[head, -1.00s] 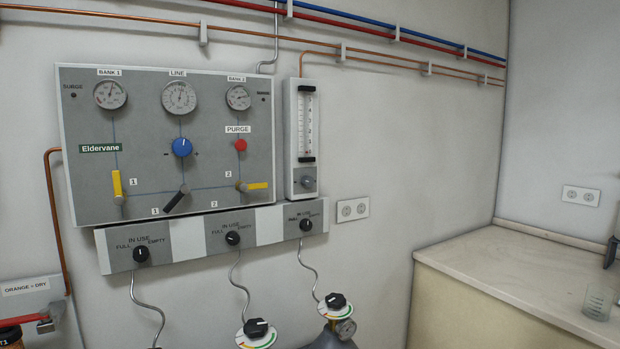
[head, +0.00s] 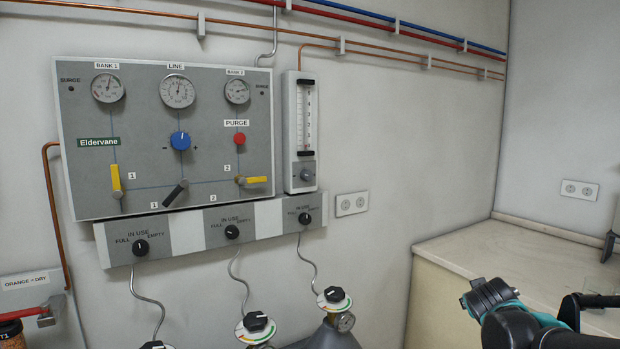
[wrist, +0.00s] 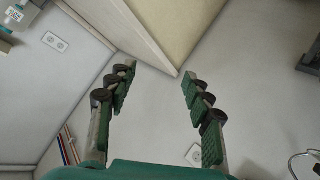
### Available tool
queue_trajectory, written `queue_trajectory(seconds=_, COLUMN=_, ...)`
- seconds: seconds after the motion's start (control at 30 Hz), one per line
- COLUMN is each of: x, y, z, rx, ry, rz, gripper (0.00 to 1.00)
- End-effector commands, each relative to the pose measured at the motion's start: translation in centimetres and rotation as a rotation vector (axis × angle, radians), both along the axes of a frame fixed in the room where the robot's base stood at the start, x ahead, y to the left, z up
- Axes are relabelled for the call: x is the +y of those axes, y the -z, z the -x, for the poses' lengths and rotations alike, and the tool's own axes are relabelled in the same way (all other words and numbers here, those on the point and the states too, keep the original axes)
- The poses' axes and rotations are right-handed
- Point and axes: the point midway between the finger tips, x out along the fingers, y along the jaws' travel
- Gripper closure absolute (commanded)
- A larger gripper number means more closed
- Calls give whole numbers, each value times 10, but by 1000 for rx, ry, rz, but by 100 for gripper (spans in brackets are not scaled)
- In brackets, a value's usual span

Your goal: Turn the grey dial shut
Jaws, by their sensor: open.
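The grey dial (head: 306,174) is a small round knob at the foot of the clear flow tube (head: 306,118), on a narrow white and grey unit right of the gauge panel. Nothing touches it in the head view. My gripper (wrist: 160,75) is open and empty in the wrist view, its two green-padded fingers well apart. Part of my arm (head: 515,320) shows at the lower right of the head view, far from the dial. The dial cannot be made out in the wrist view.
The gauge panel (head: 90,190) carries a blue knob (head: 180,140), a red button (head: 239,137) and several levers. Black selector knobs (head: 305,218) sit below, above gas cylinders (head: 335,338). A counter (head: 450,255) stands at right. Wall between panel and counter is mostly clear.

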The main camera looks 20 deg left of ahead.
Motion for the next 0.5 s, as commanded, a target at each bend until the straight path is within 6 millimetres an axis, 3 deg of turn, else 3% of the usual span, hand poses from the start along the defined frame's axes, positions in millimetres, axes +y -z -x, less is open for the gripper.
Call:
queue_trajectory(seconds=0.03, x=28, y=-37, z=-21, rx=-94, ry=-85, rz=47, gripper=49)
queue_trajectory(seconds=0.1, x=73, y=-91, z=-43, rx=-232, ry=-218, rz=109, gripper=49)
queue_trajectory(seconds=0.23, x=174, y=-177, z=-52, rx=-447, ry=-505, rz=205, gripper=49)
queue_trajectory(seconds=0.3, x=229, y=-211, z=-42, rx=-533, ry=-667, rz=246, gripper=49)
queue_trajectory(seconds=0.4, x=291, y=-242, z=-18, rx=-614, ry=-869, rz=292, gripper=49)
queue_trajectory(seconds=0.5, x=332, y=-258, z=4, rx=-657, ry=-1016, rz=325, gripper=49)
